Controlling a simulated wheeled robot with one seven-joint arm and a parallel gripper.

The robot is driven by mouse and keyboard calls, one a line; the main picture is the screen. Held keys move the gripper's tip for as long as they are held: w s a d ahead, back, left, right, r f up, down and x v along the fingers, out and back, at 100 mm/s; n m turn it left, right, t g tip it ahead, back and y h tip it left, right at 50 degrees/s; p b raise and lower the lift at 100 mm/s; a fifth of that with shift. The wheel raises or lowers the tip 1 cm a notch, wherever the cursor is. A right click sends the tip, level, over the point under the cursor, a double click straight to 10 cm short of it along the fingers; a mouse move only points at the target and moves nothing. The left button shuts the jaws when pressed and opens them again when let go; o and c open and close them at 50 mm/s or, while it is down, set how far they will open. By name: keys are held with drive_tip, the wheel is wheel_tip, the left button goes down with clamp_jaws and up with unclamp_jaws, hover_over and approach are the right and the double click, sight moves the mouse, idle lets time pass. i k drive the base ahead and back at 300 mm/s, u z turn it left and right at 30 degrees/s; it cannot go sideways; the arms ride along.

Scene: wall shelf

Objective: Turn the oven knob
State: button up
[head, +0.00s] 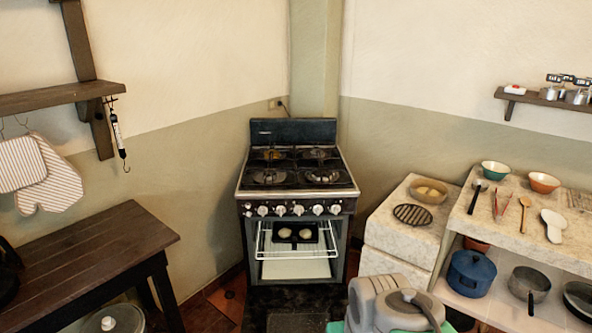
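The oven (297,180) is a black and steel range in the far corner of the room, with its burners on top. A row of several pale knobs runs along its front panel; one near the middle is an oven knob (298,210). I cannot tell from here which knob the task means, or how far each is turned. The oven door (285,306) is folded down, and inside a dark tray (296,232) with two round pale items sits on the wire rack (275,251). My gripper is not visible; only grey links of my arm show at the bottom.
A dark wooden table (85,255) stands left of the oven. A stone counter (525,225) with bowls and utensils is on the right, beside a lower stone block (400,234) with a grate. The lowered door fills the floor directly before the oven.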

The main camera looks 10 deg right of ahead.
sight(298, 210)
drive_tip(key=u, duration=0.35)
drive_tip(key=i, duration=0.3)
drive_tip(key=u, duration=0.7)
drive_tip(key=i, duration=1.35)
drive_tip(key=z, duration=1.05)
